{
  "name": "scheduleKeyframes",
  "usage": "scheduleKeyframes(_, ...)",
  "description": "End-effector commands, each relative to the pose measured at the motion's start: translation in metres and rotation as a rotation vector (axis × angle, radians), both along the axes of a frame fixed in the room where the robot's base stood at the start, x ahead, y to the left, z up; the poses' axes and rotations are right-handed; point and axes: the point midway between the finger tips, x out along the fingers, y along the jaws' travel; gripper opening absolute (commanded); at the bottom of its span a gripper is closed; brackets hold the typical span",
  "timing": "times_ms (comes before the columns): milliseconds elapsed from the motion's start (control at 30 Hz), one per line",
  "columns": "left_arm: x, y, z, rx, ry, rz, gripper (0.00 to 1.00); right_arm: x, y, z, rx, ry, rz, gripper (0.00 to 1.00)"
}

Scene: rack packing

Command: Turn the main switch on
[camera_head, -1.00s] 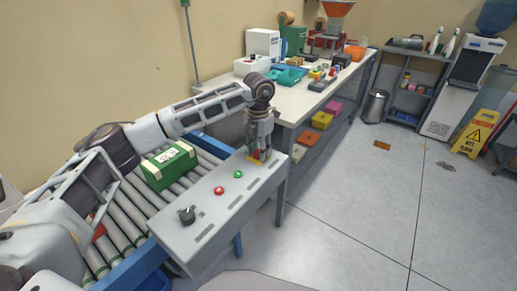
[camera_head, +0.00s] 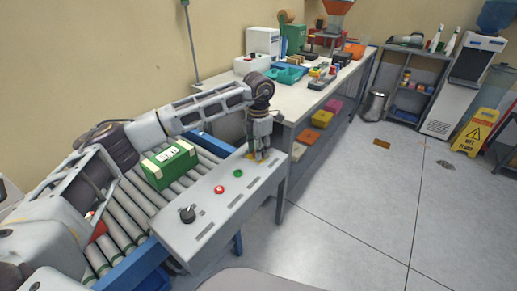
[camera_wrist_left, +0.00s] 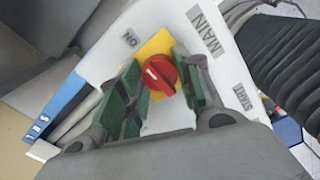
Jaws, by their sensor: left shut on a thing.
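The main switch (camera_wrist_left: 160,76) is a red rotary knob with a pale mark, on a yellow plate (camera_wrist_left: 151,47) beside the "MAIN" and "ON" labels in the left wrist view. My left gripper (camera_head: 258,157) points down at the far end of the grey control panel (camera_head: 207,214) in the head view. Its green-padded fingers stand on either side of the red knob and are shut on it. In the head view the fingers mostly hide the switch, with only a bit of yellow showing. My right gripper is not in view.
A green button (camera_head: 238,173), a red button (camera_head: 219,189) and a black knob (camera_head: 187,214) sit along the panel. A green box (camera_head: 169,165) stands on the roller conveyor behind it. A cluttered workbench (camera_head: 300,97) stands beyond the panel.

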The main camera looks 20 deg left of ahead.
Motion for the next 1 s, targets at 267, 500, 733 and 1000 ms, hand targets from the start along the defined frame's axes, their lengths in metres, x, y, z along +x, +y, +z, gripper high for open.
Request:
scheduleKeyframes(267,0.0,0.0,0.0,0.0,-0.001,0.0,0.44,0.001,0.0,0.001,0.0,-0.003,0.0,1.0)
scheduleKeyframes(500,0.0,0.0,0.0,0.001,-0.001,0.001,0.58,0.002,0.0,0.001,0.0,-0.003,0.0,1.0)
scheduleKeyframes(733,0.0,0.0,0.001,0.001,-0.001,0.001,0.58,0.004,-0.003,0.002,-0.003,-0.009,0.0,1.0)
scheduleKeyframes(1000,0.001,0.0,0.015,0.001,-0.002,0.001,0.58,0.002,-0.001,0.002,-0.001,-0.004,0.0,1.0)
